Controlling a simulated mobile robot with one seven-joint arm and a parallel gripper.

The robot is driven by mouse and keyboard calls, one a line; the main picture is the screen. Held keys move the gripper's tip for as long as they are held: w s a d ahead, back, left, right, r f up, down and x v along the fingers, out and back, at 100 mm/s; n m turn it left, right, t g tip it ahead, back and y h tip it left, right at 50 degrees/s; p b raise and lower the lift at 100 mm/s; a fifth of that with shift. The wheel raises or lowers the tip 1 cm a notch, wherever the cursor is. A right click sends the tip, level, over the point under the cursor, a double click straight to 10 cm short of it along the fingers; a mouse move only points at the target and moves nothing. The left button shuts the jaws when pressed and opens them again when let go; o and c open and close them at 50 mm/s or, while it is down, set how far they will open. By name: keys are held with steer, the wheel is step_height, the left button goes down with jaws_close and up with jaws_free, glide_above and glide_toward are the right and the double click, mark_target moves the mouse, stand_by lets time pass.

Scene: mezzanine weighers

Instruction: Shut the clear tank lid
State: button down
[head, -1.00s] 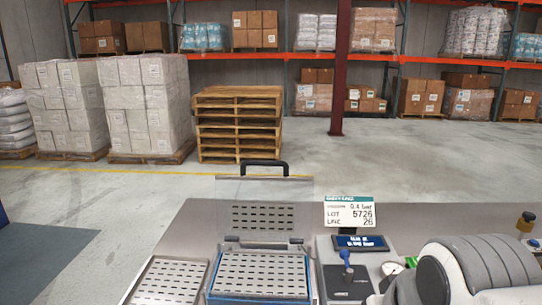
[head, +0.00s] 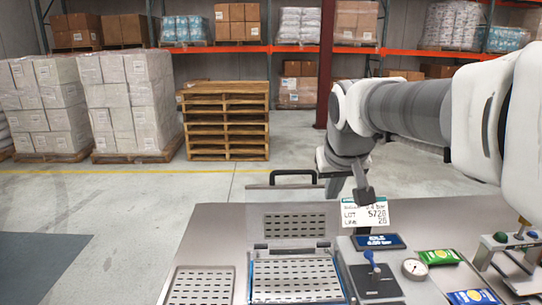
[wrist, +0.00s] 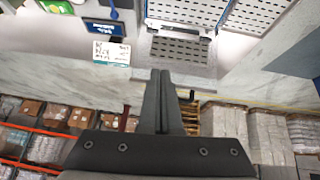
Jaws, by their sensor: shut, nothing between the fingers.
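The clear tank lid (head: 258,200) stands raised at the back of the tank, with a black handle (head: 293,173) along its top edge. The tank (head: 297,278) is open below it, with a slotted plate inside a blue-edged rim. My gripper (head: 364,196) is shut and empty. It points down just right of the lid, in front of the sign, and appears apart from the handle. In the wrist view the shut fingers (wrist: 164,74) point toward the machine, and the raised lid (wrist: 182,68) shows just beyond them.
A lot sign (head: 376,216) and a blue display (head: 379,242) stand right of the tank. A blue-knobbed lever (head: 369,256), a gauge (head: 414,268) and a green packet (head: 440,257) are farther right. A second slotted plate (head: 200,287) lies left. Stacked pallets (head: 227,125) stand behind on open floor.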

steer(key=w+r+t+p, duration=0.15)
steer(key=w+p, duration=0.35)
steer(key=w, duration=1.7)
steer(key=p+x, duration=0.2)
steer(key=x, duration=0.7)
steer(key=shift+s+a+f+g+y, duration=0.1)
steer(key=shift+s+a+g+y, duration=0.05)
steer(key=shift+s, duration=0.85)
steer(key=shift+s+a+g+y, duration=0.1)
steer(key=shift+s+y, duration=0.05)
steer(key=shift+s, duration=0.8)
steer(key=shift+s+f+b, duration=0.1)
steer(key=shift+b, duration=0.2)
